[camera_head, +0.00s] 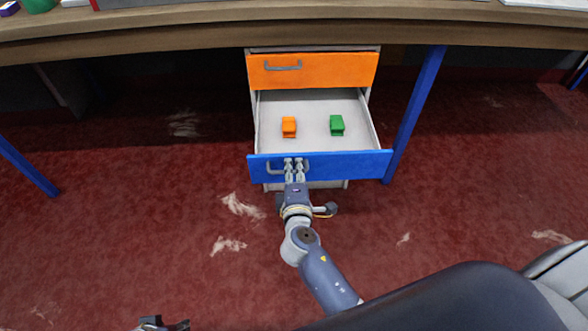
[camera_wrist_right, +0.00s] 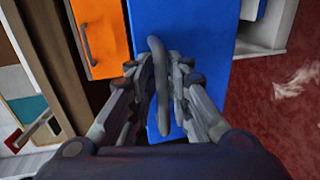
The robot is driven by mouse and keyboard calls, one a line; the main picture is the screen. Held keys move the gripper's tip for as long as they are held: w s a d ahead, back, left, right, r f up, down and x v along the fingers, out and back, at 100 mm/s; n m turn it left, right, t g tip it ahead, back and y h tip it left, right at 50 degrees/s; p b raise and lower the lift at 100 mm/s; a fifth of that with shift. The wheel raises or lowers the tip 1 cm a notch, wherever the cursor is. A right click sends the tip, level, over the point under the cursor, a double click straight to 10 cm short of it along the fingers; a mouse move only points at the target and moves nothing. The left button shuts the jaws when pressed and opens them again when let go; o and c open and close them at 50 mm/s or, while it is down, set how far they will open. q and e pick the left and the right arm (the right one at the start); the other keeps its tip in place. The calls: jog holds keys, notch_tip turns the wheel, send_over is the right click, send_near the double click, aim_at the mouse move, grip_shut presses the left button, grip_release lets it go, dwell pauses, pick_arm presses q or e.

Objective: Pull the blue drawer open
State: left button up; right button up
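The blue drawer (camera_head: 345,166) stands pulled out from the cabinet under the desk, with its pale inside showing. Its grey handle (camera_head: 271,168) is on the left part of the front. My right gripper (camera_head: 294,163) is at this handle. In the right wrist view the handle (camera_wrist_right: 158,85) stands between the two fingers, which close in on it from both sides against the blue front (camera_wrist_right: 205,30). At the bottom edge of the head view a dark piece of my left gripper (camera_head: 163,324) shows; its fingers are not clear.
A small orange object (camera_head: 289,127) and a small green object (camera_head: 337,125) lie in the drawer. The orange drawer (camera_head: 330,70) above is shut. A blue desk leg (camera_head: 415,112) stands close to the right. Red carpet (camera_head: 130,240) is clear in front.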

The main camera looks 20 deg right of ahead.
jog(key=shift+s, duration=0.1)
jog(key=v, duration=1.1)
jog(key=shift+s+a, duration=0.15)
jog(key=shift+s, duration=0.2)
